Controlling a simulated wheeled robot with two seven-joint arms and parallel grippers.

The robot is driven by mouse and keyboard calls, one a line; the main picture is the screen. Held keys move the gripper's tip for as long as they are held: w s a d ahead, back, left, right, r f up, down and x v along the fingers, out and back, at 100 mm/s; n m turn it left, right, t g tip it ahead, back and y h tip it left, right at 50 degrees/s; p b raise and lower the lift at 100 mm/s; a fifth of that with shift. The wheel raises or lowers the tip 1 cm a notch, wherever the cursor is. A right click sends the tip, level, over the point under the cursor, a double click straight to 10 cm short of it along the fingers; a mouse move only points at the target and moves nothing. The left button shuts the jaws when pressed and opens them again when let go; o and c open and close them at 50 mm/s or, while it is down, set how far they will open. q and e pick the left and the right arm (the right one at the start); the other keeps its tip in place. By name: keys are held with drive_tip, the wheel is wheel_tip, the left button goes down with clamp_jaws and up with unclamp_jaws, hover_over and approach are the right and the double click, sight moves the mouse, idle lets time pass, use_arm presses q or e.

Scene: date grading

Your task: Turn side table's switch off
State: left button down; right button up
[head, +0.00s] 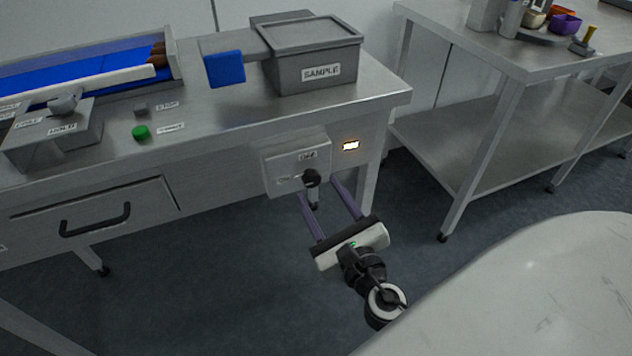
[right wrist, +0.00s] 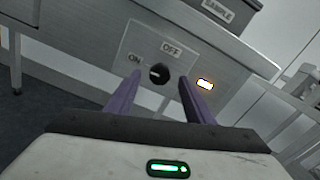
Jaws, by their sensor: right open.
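The side table's switch is a black rotary knob (head: 312,178) on a grey plate (head: 283,161) on the front of the steel table (head: 230,112). The plate is marked OFF at the top and ON at the left. In the right wrist view the knob (right wrist: 158,73) carries a light mark on its left side, toward ON. A lamp (head: 350,146) to the right of the plate glows. My right gripper (head: 331,190) is open in front of the knob, its purple fingers on either side of it; I cannot tell whether they touch it. My left gripper is out of view.
A grey SAMPLE box (head: 312,62) with a blue paddle (head: 224,69) stands on the table, beside a blue-belted conveyor (head: 75,78). A green button (head: 140,132) sits near the front. A drawer (head: 95,222) is below. A second steel table (head: 540,50) stands at right.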

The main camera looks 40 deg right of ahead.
sight(313, 182)
drive_tip(key=shift+x, duration=1.25)
drive_tip(key=shift+w+d, duration=0.15)
drive_tip(key=shift+w, duration=0.3)
drive_tip(key=c, duration=1)
drive_tip(key=shift+c, duration=0.2)
